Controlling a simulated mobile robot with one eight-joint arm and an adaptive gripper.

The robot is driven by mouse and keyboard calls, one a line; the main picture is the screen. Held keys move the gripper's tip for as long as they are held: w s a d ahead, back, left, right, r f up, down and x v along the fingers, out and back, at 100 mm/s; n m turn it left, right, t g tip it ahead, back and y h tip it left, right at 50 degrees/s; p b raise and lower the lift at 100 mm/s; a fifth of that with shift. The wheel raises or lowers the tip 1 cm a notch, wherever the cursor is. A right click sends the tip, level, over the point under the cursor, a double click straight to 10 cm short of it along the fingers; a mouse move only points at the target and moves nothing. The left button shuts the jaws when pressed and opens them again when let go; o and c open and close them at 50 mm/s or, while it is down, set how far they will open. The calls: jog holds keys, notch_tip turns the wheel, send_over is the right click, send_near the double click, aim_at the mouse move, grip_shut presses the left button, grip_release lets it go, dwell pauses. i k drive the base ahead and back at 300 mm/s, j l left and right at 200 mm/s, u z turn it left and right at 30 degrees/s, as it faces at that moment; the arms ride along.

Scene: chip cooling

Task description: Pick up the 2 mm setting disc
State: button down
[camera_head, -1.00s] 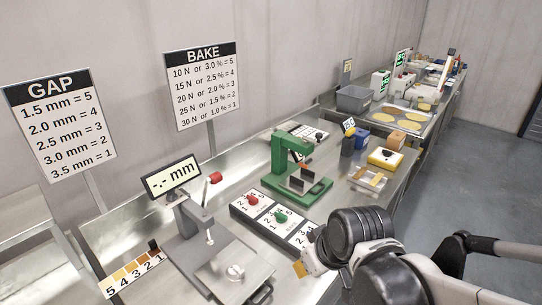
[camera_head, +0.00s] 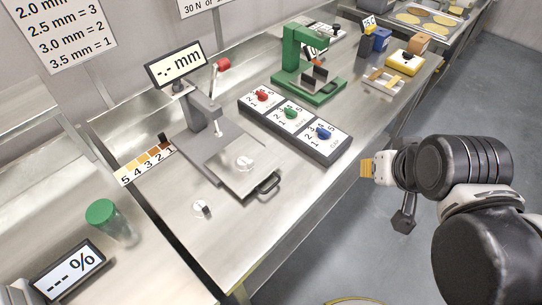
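Two small pale metal discs show in the head view. One disc (camera_head: 243,162) lies on the grey plate of the gap gauge (camera_head: 205,125), whose display reads "-.- mm". The other disc (camera_head: 202,209) lies on the bare steel bench in front of the gauge. Their markings are too small to read, so I cannot tell which is the 2 mm one. My gripper (camera_head: 368,168) is at the right, past the bench's front edge and well apart from both discs. Its yellowish tip points left; whether its fingers are open is unclear. I see nothing held in it.
A dial box (camera_head: 292,117) with red, green and blue knobs sits right of the gauge. A green press (camera_head: 305,70) stands behind it. A colour strip (camera_head: 147,160), a green-capped jar (camera_head: 108,218) and a "%" display (camera_head: 68,276) are at left. Bench around the front disc is clear.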

aim_at(243, 163)
jog(key=k+j+u, duration=0.45)
jog(key=k+j, duration=0.25)
jog(key=k, duration=0.15)
